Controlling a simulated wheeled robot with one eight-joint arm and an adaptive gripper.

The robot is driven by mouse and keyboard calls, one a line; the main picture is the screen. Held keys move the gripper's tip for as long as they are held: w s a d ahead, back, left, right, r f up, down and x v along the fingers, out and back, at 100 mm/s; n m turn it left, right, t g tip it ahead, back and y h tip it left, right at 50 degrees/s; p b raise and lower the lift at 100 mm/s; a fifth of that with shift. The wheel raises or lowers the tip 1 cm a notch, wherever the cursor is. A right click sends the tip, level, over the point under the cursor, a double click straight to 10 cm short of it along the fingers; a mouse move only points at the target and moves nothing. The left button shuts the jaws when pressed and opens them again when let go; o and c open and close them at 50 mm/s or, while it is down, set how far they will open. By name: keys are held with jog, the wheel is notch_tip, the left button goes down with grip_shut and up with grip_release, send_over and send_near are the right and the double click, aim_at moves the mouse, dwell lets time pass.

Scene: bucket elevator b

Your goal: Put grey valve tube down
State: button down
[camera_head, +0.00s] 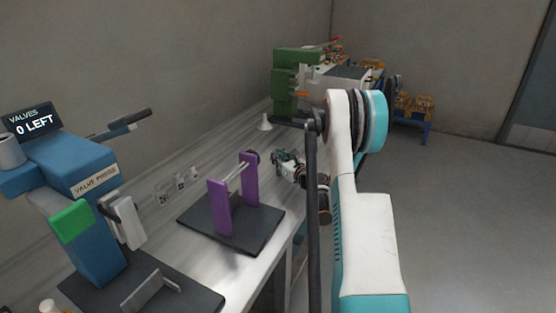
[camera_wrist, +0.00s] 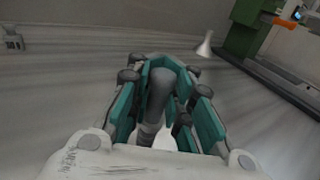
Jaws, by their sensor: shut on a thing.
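My gripper (camera_wrist: 162,88) is shut on the grey valve tube (camera_wrist: 157,95), which lies between its teal-padded fingers in the wrist view. In the head view my gripper (camera_head: 283,157) is over the metal workbench (camera_head: 232,138), just right of the purple stand. I cannot make out the tube there. Whether the tube touches the bench is unclear.
A purple stand on a black base (camera_head: 249,197) is left of my gripper. A small white cone (camera_head: 265,122) and a green machine (camera_head: 285,84) stand farther back. The blue valve press (camera_head: 88,180), its display reading "0 LEFT", is at left. Bench between is partly clear.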

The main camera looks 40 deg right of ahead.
jog(key=shift+r, duration=0.1)
jog(key=c, duration=1.4)
grip_release()
jog(key=s, duration=0.3)
jog(key=s+a+p, duration=0.1)
jog(key=s, duration=0.7)
jog(key=shift+a+p, duration=0.3)
jog(key=shift+p, duration=0.1)
jog(key=shift+s+a+r, duration=0.1)
jog(key=shift+s+r, duration=0.05)
jog(key=shift+s, duration=0.3)
